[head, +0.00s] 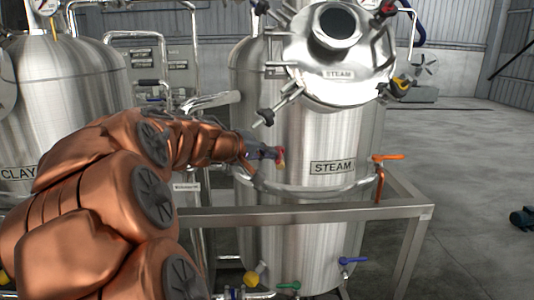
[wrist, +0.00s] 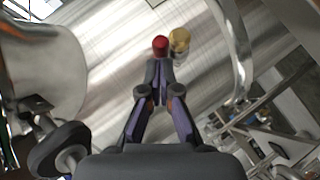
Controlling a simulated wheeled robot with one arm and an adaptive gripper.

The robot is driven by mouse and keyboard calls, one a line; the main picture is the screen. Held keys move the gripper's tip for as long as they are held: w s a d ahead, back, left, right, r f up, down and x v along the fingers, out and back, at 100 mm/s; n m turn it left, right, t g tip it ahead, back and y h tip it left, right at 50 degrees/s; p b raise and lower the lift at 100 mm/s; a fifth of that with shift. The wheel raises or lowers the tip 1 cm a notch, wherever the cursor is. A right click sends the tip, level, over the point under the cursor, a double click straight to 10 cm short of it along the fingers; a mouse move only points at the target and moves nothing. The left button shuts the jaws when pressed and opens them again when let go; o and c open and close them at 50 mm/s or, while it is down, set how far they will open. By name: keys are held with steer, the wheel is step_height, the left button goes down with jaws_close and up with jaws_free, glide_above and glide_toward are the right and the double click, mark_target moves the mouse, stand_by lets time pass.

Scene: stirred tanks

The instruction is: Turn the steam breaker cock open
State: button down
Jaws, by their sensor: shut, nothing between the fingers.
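The steel tank labelled STEAM (head: 318,215) stands at the centre of the head view. A small red-tipped fitting (head: 281,160) with some yellow is on its front wall. In the wrist view a red knob (wrist: 160,44) and a brass-coloured piece (wrist: 180,38) sit side by side against the steel. An orange lever handle (head: 388,157) stands on a pipe right of the label. I cannot tell which is the breaker cock. My gripper (head: 270,153) is shut and empty, its fingertips (wrist: 158,72) right at the red knob. Whether they touch it is unclear.
A curved pipe (head: 310,193) and a steel frame rail (head: 300,213) run below my gripper. Green (head: 288,285) and blue (head: 352,261) valve handles are low down. The floor at right is mostly clear.

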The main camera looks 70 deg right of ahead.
steer(key=shift+w, duration=0.1)
steer(key=w+a+r+b, duration=0.1)
steer(key=w+a+r, duration=0.5)
steer(key=w+a, duration=0.2)
steer(key=shift+a+r, duration=0.15)
steer(key=shift+a, duration=0.25)
stand_by(0.5)
